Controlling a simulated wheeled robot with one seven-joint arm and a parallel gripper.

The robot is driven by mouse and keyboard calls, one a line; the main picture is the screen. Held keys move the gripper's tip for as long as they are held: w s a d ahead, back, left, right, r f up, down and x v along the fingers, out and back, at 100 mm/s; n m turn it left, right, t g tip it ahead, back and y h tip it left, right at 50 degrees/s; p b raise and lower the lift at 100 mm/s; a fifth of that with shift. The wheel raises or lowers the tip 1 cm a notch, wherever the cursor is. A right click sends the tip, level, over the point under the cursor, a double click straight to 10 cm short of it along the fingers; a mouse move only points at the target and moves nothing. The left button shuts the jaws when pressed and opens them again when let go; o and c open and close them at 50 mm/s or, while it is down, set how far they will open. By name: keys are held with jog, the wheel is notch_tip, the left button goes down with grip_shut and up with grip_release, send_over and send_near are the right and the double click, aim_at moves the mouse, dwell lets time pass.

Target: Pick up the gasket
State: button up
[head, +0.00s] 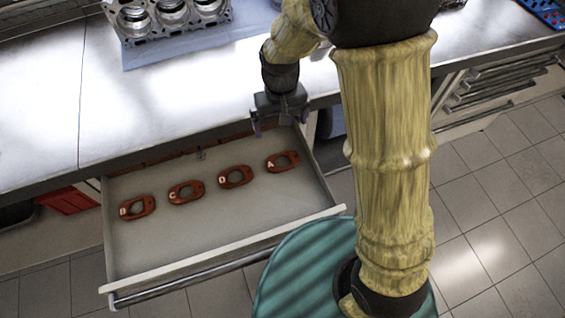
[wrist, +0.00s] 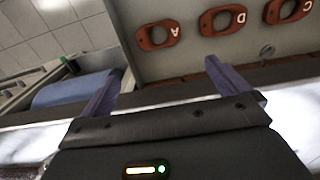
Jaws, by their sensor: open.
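Several flat reddish-brown gaskets lie in a row in an open drawer (head: 190,240), each with a round hole and a white letter. In the head view, from left to right, they are gasket B (head: 125,209), gasket C (head: 174,194), gasket D (head: 223,181) and gasket A (head: 271,165). The wrist view shows gasket A (wrist: 173,45), gasket D (wrist: 207,26) and part of gasket C (wrist: 270,14). My gripper (head: 279,128) is open and empty near the drawer's back right corner, beside the counter edge. Gasket A is the closest to its fingers (wrist: 158,78).
A steel counter (head: 130,110) overhangs the drawer's back. An engine block (head: 168,20) stands on a blue cloth (head: 190,52) at the back. The drawer front (head: 225,255) has a bar handle. The drawer floor in front of the gaskets is clear.

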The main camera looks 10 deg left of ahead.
send_over(282, 161)
notch_tip(282, 161, down, 12)
jog(key=shift+s+r, duration=0.1)
jog(key=shift+s, duration=0.05)
jog(key=shift+a+f, duration=0.1)
jog(key=shift+f, duration=0.1)
jog(key=shift+s, duration=0.15)
dwell(0.3)
jog(key=f, duration=0.5)
jog(key=shift+w+f, duration=0.1)
jog(key=shift+w, duration=0.1)
dwell(0.3)
jog(key=c, duration=0.6)
